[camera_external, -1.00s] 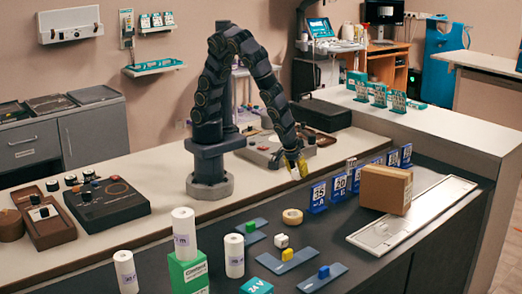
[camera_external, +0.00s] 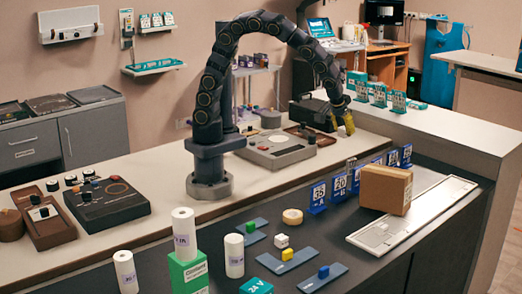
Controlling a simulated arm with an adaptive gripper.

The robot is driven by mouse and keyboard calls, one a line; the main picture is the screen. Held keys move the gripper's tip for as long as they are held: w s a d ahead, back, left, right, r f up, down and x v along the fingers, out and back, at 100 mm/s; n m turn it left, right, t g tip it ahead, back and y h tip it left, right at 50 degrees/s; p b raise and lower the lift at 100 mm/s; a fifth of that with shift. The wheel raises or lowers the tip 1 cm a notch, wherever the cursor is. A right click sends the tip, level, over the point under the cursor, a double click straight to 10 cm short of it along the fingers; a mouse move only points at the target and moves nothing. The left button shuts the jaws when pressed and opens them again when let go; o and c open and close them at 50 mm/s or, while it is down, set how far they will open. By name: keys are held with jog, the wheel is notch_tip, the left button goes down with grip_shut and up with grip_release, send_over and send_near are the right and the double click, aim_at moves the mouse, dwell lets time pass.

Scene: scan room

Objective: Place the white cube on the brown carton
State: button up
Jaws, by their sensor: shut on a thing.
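The brown carton (camera_external: 384,190) stands upright at the right of the dark counter, by a pale inset panel. My gripper (camera_external: 346,124), with yellow on its fingers, is raised at the end of the arched arm. It is up and left of the carton and well away from the white cube on the counter. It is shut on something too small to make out.
Blue number signs (camera_external: 318,196) stand in a row left of and behind the carton. The carton's top is clear.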

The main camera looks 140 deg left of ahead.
jog(key=a+r, duration=0.2)
send_over(390, 169)
jog(key=d, duration=0.2)
notch_tip(390, 169, down, 9)
jog(key=shift+s+f, duration=0.1)
jog(key=shift+s, duration=0.05)
jog(key=shift+w+a+f, duration=0.25)
jog(key=shift+w+f, duration=0.05)
jog(key=shift+f, duration=0.05)
notch_tip(390, 169, down, 3)
jog(key=shift+f, duration=0.1)
jog(key=o, duration=0.8)
